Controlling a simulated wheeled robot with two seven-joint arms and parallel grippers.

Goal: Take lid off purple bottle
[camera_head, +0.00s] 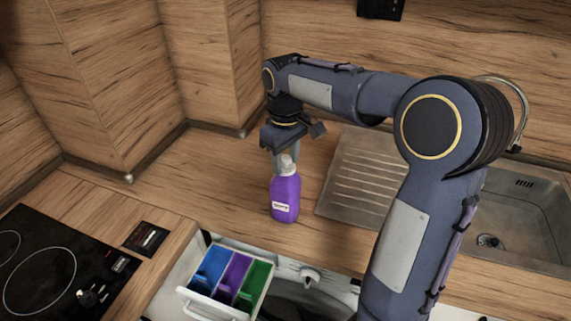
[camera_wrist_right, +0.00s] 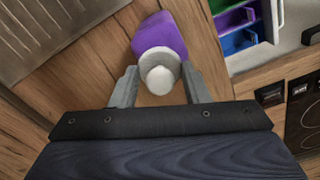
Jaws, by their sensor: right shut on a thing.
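A purple bottle (camera_head: 285,196) with a white label stands upright on the wooden countertop, in front of the corner. Its pale lid (camera_head: 287,164) is on top of the bottle. My right gripper (camera_head: 289,156) comes down from above with its fingers at the lid. In the right wrist view the gripper (camera_wrist_right: 162,85) has one finger on each side of the white lid (camera_wrist_right: 160,72), and the purple bottle (camera_wrist_right: 158,32) shows beyond it. It is shut on the lid. My left gripper is not in either view.
An open drawer (camera_head: 187,292) with blue, purple and green compartments sits below the counter, in front of the bottle. A metal sink with drainboard (camera_head: 335,206) is to the right. A black cooktop (camera_head: 45,275) is at the left. Counter left of the bottle is clear.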

